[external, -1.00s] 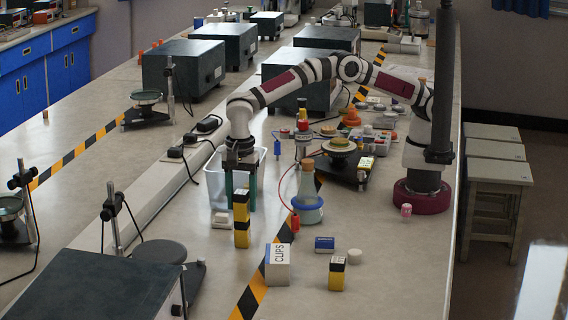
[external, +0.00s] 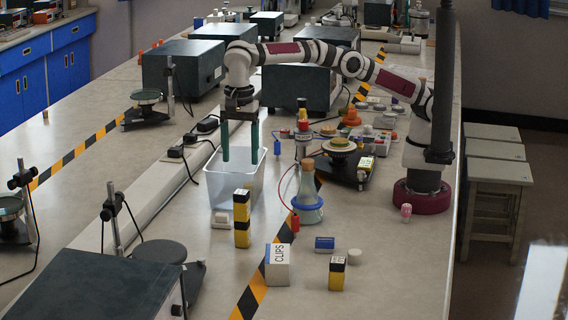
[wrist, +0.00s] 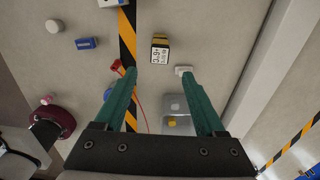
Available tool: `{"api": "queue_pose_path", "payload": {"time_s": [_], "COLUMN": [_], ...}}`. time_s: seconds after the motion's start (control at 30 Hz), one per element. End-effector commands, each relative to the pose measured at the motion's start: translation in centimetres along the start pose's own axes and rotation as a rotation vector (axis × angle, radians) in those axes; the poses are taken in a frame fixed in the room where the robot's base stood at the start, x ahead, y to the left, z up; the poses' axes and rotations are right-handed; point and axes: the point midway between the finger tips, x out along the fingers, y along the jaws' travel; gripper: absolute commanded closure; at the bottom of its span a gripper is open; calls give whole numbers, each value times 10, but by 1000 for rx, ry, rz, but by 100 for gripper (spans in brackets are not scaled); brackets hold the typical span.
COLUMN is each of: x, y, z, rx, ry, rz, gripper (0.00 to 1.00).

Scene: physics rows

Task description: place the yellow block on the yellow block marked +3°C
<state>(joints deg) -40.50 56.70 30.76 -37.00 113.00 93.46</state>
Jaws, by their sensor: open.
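Two yellow blocks with black bands stand one on top of the other. The upper yellow block (external: 242,197) rests on the lower yellow block (external: 242,240), roughly in line and upright. The stack also shows from above in the wrist view (wrist: 160,48), with an upside-down white label that I cannot read surely. Another yellow block (external: 337,274) with a black band stands apart at the front right. My gripper (external: 240,157) is open and empty, raised over the clear bin behind the stack. Its two green fingers also show in the wrist view (wrist: 157,76), apart from the blocks.
The clear bin (external: 213,187) stands behind the stack; a small yellow item (wrist: 172,122) shows inside it. A white switch (external: 222,219) sits left of the stack. The CLIPS box (external: 277,272), blue box (external: 324,243) and flask (external: 307,190) stand to the right.

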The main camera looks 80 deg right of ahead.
Motion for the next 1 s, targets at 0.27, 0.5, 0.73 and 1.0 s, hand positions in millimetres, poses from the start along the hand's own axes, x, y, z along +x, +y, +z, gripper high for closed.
{"api": "queue_pose_path", "payload": {"time_s": [0.27,0.5,0.73,1.0], "x": [-33,-86,-30,-2], "y": [-4,93,247,286], "z": [-48,-235,-314,-321], "rx": [-112,-607,-986,-1088], "ry": [-8,-81,-142,-152], "rz": [9,17,-48,-68], "gripper": [28,28,28,28]}}
